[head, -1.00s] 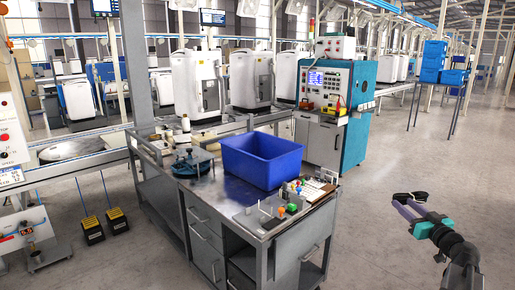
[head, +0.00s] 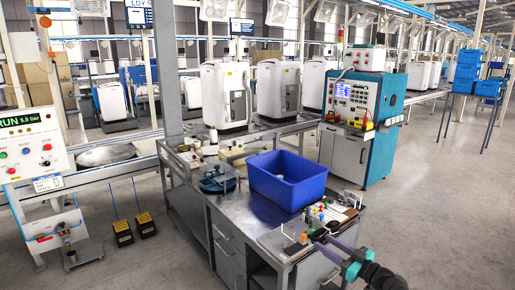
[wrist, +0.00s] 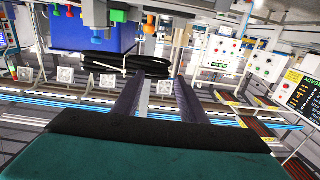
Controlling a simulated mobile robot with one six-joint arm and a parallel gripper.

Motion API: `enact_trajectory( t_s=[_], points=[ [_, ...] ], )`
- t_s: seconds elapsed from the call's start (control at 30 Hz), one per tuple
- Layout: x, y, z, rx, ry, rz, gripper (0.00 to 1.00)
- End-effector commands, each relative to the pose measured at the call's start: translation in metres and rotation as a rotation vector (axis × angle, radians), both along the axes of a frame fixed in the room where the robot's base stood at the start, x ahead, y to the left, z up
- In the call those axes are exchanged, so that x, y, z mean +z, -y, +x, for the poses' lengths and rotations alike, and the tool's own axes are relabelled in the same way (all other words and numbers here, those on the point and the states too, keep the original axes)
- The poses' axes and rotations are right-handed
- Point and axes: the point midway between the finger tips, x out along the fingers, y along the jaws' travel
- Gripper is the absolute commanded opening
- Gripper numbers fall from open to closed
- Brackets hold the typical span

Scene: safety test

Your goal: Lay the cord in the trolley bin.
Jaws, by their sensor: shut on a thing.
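The cord is a black coiled loop (wrist: 110,65) at the fingertips of my gripper (wrist: 160,74) in the wrist view. My gripper is shut on it. In the head view my gripper (head: 318,240) is at the front right corner of the trolley, to the right of and nearer than the bin; the cord is hard to make out there. The trolley bin is an open blue box (head: 290,190) on the metal trolley top (head: 235,208). The blue bin also shows in the wrist view (wrist: 75,35), which looks upside down. Part of its inside is hidden.
A round blue-grey device (head: 218,180) stands left of the bin. A teal control cabinet (head: 380,130) stands behind. The floor at right (head: 440,210) is clear.

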Motion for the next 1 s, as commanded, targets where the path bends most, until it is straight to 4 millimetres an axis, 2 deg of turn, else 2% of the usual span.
enact_trajectory(
  t_s=[0.03,0.13,0.3,0.5,0.83,1.0],
  points=[
    [0.005,-0.02,-0.009,0.044,-0.001,0.002,0.09],
    [0.005,-0.05,-0.028,0.128,-0.001,0.001,0.09],
    [0.01,-0.07,-0.054,0.227,0.002,-0.001,0.09],
    [0.013,-0.076,-0.062,0.273,0.0,0.0,0.09],
    [0.014,-0.076,-0.063,0.274,0.0,0.0,0.09],
    [0.02,-0.076,-0.063,0.273,0.0,0.0,0.09]
  ],
)
